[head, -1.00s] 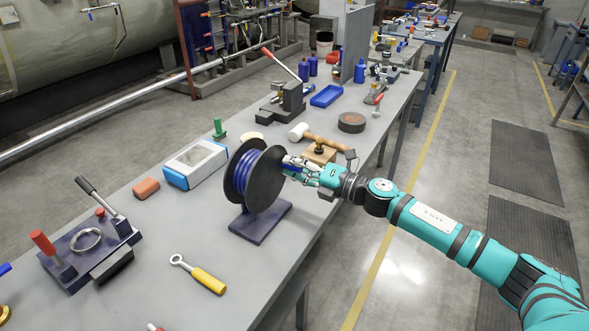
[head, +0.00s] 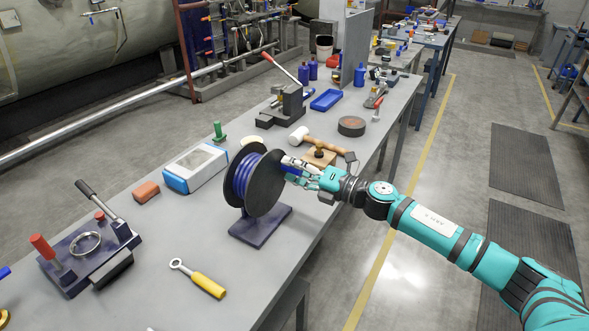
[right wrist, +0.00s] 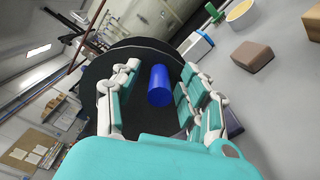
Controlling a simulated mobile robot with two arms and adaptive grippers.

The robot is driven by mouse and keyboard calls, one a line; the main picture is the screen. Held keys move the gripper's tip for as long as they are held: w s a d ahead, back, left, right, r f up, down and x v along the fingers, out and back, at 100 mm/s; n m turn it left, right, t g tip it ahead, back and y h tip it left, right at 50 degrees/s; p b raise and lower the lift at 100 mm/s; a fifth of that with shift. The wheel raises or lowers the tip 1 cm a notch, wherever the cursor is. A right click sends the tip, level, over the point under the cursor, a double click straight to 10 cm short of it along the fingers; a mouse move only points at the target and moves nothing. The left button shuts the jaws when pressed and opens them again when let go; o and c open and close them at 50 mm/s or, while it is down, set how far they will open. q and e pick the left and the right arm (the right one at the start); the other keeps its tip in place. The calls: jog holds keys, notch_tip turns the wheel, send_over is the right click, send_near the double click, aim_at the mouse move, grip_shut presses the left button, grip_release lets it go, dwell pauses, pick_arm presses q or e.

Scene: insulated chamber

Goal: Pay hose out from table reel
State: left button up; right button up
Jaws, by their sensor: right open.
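The table reel (head: 266,186) has black round side discs, blue hose (head: 243,176) wound between them, and a dark flat base (head: 260,226) on the grey table. My right gripper (head: 297,172) is at the right side of the reel's near disc. In the right wrist view the open fingers (right wrist: 158,98) stand on either side of a blue cylindrical piece (right wrist: 160,86) in front of the black disc (right wrist: 95,76). I cannot tell whether the fingers touch it. My left gripper is not in view.
A blue and white box (head: 195,168), a brick-coloured block (head: 146,192) and a lever fixture (head: 90,247) stand left of the reel. A yellow-handled ring tool (head: 200,278) lies in front. A mallet (head: 318,138) and a wooden block (head: 320,158) lie behind the gripper.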

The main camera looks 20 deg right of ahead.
jog(key=v, duration=1.2)
dwell(0.3)
